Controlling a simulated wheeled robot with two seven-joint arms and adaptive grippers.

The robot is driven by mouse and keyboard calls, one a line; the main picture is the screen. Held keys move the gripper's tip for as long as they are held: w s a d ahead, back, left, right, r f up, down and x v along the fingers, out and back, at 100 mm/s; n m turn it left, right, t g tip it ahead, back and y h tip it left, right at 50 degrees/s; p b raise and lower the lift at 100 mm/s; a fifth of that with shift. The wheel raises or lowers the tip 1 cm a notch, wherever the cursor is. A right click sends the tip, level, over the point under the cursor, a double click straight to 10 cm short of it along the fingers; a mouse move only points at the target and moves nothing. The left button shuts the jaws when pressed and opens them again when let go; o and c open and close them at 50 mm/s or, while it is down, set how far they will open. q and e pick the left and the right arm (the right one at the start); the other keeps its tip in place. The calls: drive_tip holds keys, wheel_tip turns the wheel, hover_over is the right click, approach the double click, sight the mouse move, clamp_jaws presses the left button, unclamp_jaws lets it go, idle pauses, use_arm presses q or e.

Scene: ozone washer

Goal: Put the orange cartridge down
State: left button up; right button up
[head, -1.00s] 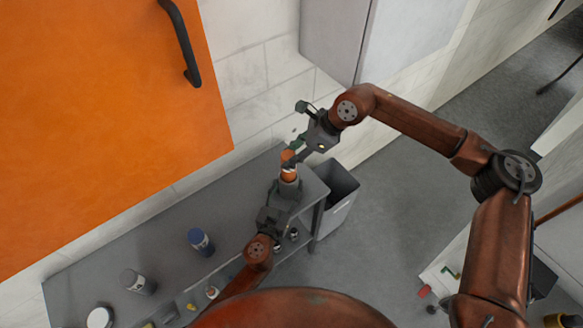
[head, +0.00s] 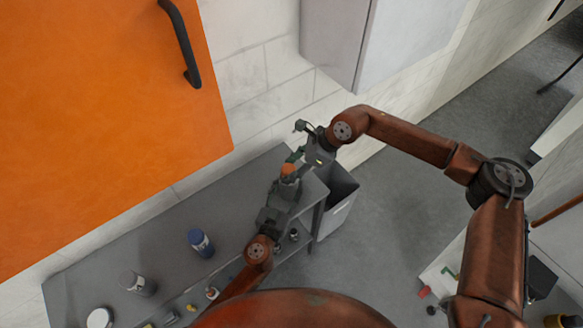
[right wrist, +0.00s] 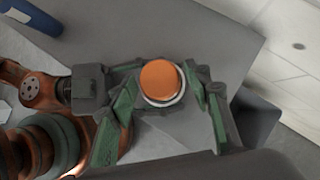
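The orange cartridge (head: 288,169), with its round orange end showing, is above the right end of the grey counter. It also shows in the right wrist view (right wrist: 160,79), with a pale ring around the orange end. My left gripper (head: 284,186) comes from below and seems shut on the cartridge's body, which is mostly hidden. My right gripper (head: 297,157) is beside the cartridge's upper end. In the right wrist view its green fingers (right wrist: 164,95) are spread on either side of the orange end, with a gap at the right; contact on the left is unclear.
The grey counter (head: 115,245) carries a blue-capped bottle (head: 200,242), a grey canister (head: 138,283) and a white round lid (head: 100,318). A grey bin (head: 338,205) stands off its right end. An orange cabinet door (head: 100,120) hangs above. The counter's back middle is clear.

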drive_tip(key=shift+o, duration=0.3)
drive_tip(key=v, duration=1.2)
use_arm(q)
drive_tip(key=o, duration=1.4)
drive_tip(key=v, duration=1.2)
drive_tip(key=shift+w, duration=0.1)
